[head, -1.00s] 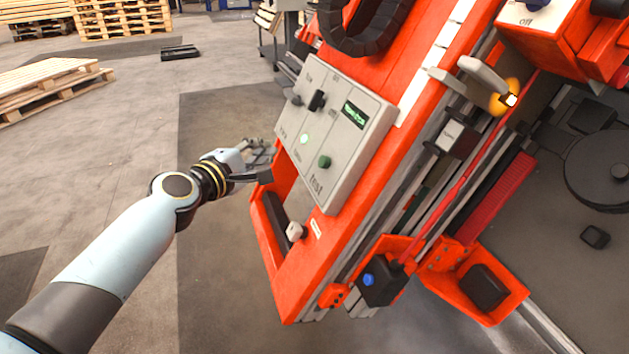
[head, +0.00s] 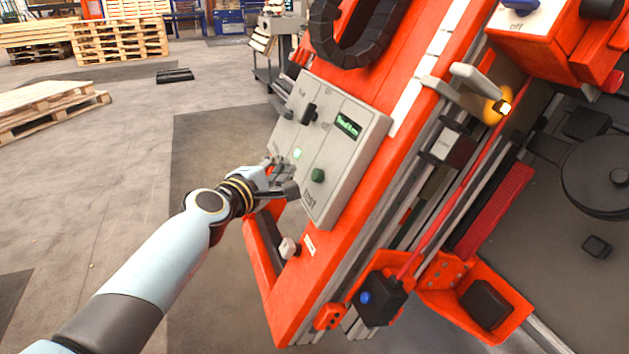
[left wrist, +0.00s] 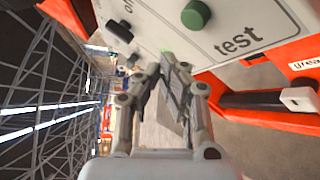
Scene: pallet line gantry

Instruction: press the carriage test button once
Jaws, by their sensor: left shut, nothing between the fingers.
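The grey control panel (head: 345,165) is mounted tilted on the orange gantry frame. Its green test button (head: 317,175) sits beside the printed word "test". The button also shows at the top of the left wrist view (left wrist: 196,15). My left gripper (head: 280,164) is shut and empty, in front of the panel's lower left part, to the left of the green button. In the left wrist view my left gripper (left wrist: 175,72) has its fingers together below the button, apart from it. I cannot tell whether the fingertips touch the panel face. My right gripper is not in view.
The panel also carries a black switch (head: 309,114), a lit green lamp (head: 297,154) and a small display (head: 347,126). A blue button (head: 365,297) sits on a black box lower on the gantry. Pallets (head: 120,40) stand far back. Floor at left is open.

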